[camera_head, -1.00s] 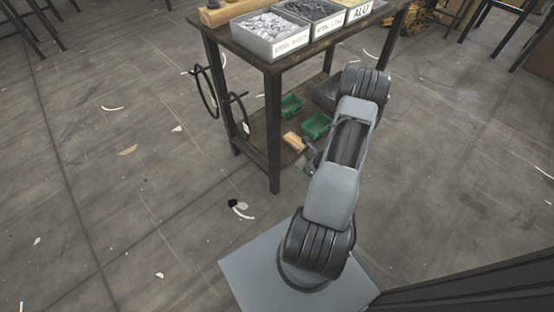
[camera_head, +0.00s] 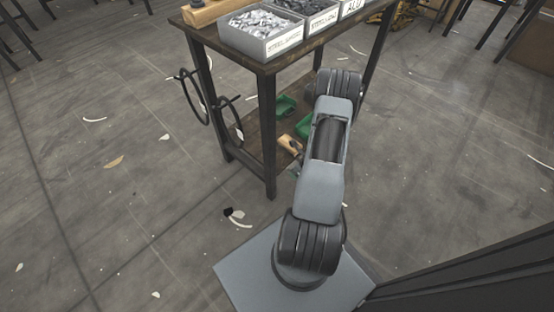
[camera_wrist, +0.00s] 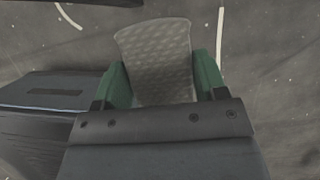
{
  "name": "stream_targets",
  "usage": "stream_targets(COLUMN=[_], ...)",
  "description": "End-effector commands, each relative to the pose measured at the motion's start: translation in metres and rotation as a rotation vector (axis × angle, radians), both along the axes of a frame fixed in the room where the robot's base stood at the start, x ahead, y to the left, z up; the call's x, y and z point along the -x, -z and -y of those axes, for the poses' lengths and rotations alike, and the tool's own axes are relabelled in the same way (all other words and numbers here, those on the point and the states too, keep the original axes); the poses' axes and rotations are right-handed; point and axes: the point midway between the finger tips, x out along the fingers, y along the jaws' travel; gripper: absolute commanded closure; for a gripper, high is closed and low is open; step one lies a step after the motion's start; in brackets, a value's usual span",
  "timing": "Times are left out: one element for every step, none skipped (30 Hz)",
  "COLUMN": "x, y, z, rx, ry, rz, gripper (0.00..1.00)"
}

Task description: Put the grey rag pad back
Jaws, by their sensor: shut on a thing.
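The grey rag pad (camera_wrist: 155,62) is in the wrist view, a light grey textured piece between the two green fingers of my gripper (camera_wrist: 162,84). The gripper is shut on it, and the pad sticks out beyond the fingertips above the dark floor. In the head view my arm stands in front of the work table (camera_head: 262,60). My gripper and the pad cannot be made out there, hidden by the arm.
Grey bins of metal parts (camera_head: 262,36) stand on the table top. Green trays (camera_head: 304,127) and a wooden-handled tool (camera_head: 290,145) lie on the lower shelf. Black hoops (camera_head: 193,97) hang at the table's left side. The floor at left is clear apart from small scraps.

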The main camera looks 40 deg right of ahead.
Motion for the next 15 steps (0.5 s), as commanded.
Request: stream_targets(x=[-0.016,-0.025,-0.035,-0.043,-0.051,-0.060,-0.066,-0.072,-0.080,-0.085,-0.089,-0.094,-0.098,-0.100,-0.103], y=[0.000,0.000,0.000,-0.001,-0.001,-0.001,-0.001,-0.001,-0.001,-0.001,-0.001,-0.001,-0.001,-0.001,-0.001], z=[-0.004,-0.005,-0.007,-0.009,-0.010,-0.012,-0.013,-0.014,-0.015,-0.016,-0.017,-0.018,-0.018,-0.019,-0.019], rx=[0.002,0.003,0.003,0.002,0.002,0.001,0.002,0.002,0.002,0.001,0.001,0.001,0.000,0.001,0.000], ry=[-0.009,-0.010,-0.010,-0.009,-0.009,-0.007,-0.007,-0.007,-0.006,-0.006,-0.005,-0.004,-0.003,-0.004,-0.002], rz=[0.001,0.001,0.001,0.001,0.001,0.001,0.000,0.000,0.001,0.000,0.000,0.000,0.001,0.000,0.000], gripper=[0.53,0.53,0.53,0.53,0.53,0.53,0.53,0.53,0.53,0.53,0.53,0.53,0.53,0.53,0.53])
